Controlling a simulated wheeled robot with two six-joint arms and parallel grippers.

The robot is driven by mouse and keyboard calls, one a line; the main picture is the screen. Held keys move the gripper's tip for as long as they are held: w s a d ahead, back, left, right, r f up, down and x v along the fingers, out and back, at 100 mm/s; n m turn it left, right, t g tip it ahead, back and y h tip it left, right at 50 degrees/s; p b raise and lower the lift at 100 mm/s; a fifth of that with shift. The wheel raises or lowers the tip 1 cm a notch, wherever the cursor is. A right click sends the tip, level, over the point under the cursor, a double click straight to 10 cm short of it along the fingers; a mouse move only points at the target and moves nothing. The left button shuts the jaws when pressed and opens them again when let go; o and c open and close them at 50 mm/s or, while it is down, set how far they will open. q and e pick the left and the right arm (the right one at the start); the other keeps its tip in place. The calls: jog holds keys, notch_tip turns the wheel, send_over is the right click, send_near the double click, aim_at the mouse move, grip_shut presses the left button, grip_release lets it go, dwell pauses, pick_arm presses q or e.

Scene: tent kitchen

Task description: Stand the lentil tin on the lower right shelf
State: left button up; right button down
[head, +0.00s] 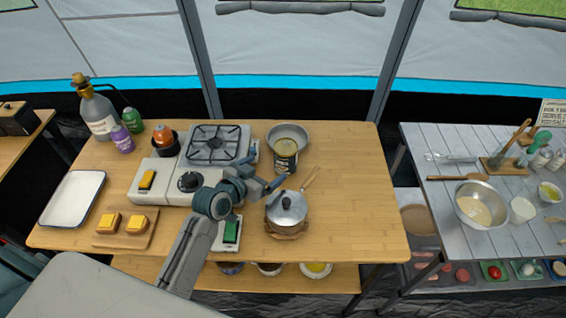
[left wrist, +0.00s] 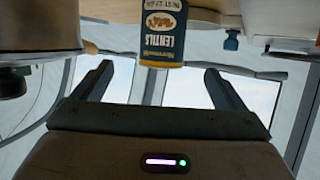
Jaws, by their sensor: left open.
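The lentil tin (head: 286,160), dark with a yellow label band, stands upright at the back of the wooden table, in front of a metal bowl. My left gripper (head: 267,168) is open and empty, its fingers pointing at the tin from the front left. In the left wrist view the tin (left wrist: 163,32) appears upside down with its label readable, beyond the gap between the open fingers (left wrist: 158,73). I cannot tell the exact distance. The right table's lower shelf (head: 432,283) is partly visible and holds dishes of food. My right gripper is not in view.
A lidded pot (head: 287,208) stands just in front of the gripper, and a gas stove (head: 214,146) is to its left. The metal bowl (head: 288,133) is close behind the tin. The wooden table (head: 355,190) is clear on its right side.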

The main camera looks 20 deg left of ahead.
aim_at(278, 159)
pick_arm(q)
jog(key=x, duration=0.3)
jog(key=p+x, duration=0.1)
jog(key=x, duration=0.1)
jog(key=shift+w+a+f, duration=0.2)
jog(key=shift+a, duration=0.15)
jog(key=shift+w+d+p, duration=0.2)
jog(key=shift+w+p, duration=0.15)
jog(key=shift+w, duration=0.05)
jog(key=shift+p+x, duration=0.85)
jog(key=shift+x, duration=1.45)
jog(key=shift+s, duration=0.1)
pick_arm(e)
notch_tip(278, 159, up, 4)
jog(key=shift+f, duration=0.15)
pick_arm(q)
jog(key=shift+c, duration=0.4)
